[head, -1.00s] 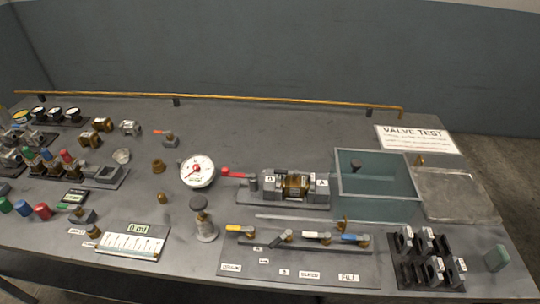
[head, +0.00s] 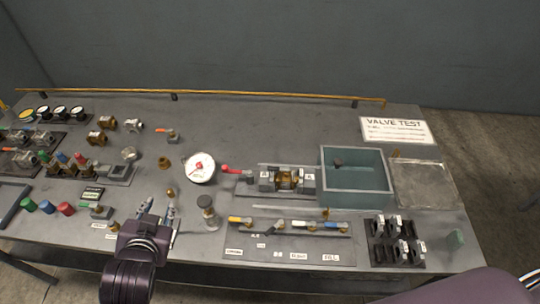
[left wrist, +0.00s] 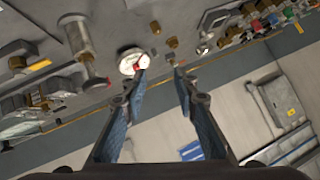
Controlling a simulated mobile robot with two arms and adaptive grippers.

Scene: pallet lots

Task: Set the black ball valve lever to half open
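The black lever (head: 270,226) sits on the grey valve board (head: 290,252) in the head view, between a yellow lever (head: 238,219) and other coloured levers. It lies slanted across its valve; its exact angle is too small to tell. The black lever cannot be made out there. Part of my right arm shows at the lower right of the head view; its gripper is not clear.
A glass-like upright fitting (head: 208,213) stands between my left gripper and the board. A round gauge (head: 200,168) and a red-handled valve vice (head: 280,179) are behind. A teal open tank (head: 355,201) and black fittings stand right. The bench strip before the vice is fairly clear.

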